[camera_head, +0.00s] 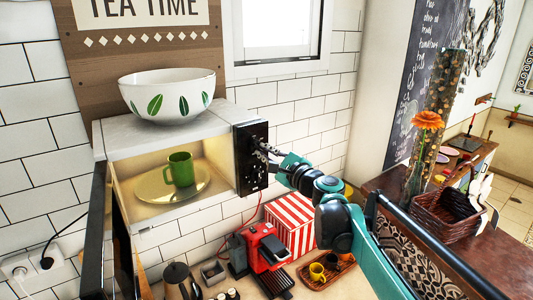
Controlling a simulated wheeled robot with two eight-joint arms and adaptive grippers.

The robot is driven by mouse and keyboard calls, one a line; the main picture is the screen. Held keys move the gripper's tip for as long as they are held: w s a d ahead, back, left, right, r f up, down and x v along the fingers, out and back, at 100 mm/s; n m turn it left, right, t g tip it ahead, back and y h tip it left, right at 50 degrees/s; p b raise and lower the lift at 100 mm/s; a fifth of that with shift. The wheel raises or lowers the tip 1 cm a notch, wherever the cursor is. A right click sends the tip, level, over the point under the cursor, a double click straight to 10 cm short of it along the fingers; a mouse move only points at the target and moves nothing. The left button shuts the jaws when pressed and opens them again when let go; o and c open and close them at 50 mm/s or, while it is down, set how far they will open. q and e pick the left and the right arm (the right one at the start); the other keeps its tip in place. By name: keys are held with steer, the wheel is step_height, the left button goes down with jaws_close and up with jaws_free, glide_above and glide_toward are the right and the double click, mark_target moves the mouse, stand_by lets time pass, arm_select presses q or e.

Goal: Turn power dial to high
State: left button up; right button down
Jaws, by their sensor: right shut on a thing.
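The microwave (170,127) is mounted on the wall, its door open on the left and its inside lit. Its black control panel (251,178) is on the right of the front. My right gripper (262,152) reaches in from the right and is shut on the power dial at the panel's upper part. The gripper's fingers cover the dial, so its setting cannot be read. My left gripper is not in view.
A green mug (180,169) stands on a plate (151,190) inside the microwave. A leaf-patterned bowl (168,95) sits on top. Below are a red coffee machine (264,247), a striped box (291,226) and a kettle (180,283). A flower vase (415,184) stands right.

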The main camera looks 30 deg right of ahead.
steer(key=m, duration=0.6)
steer(key=a+m, duration=0.1)
steer(key=m, duration=0.2)
steer(key=shift+f+m+b, duration=0.15)
steer(key=shift+m+b, duration=0.15)
steer(key=shift+m, duration=0.1)
stand_by(0.4)
steer(key=c, duration=1.3)
jaws_free()
steer(key=shift+o, duration=0.7)
steer(key=shift+w+a+f, duration=0.1)
steer(key=shift+w, duration=0.05)
steer(key=s+d, duration=0.1)
steer(key=s, duration=1.1)
steer(key=shift+d, duration=0.35)
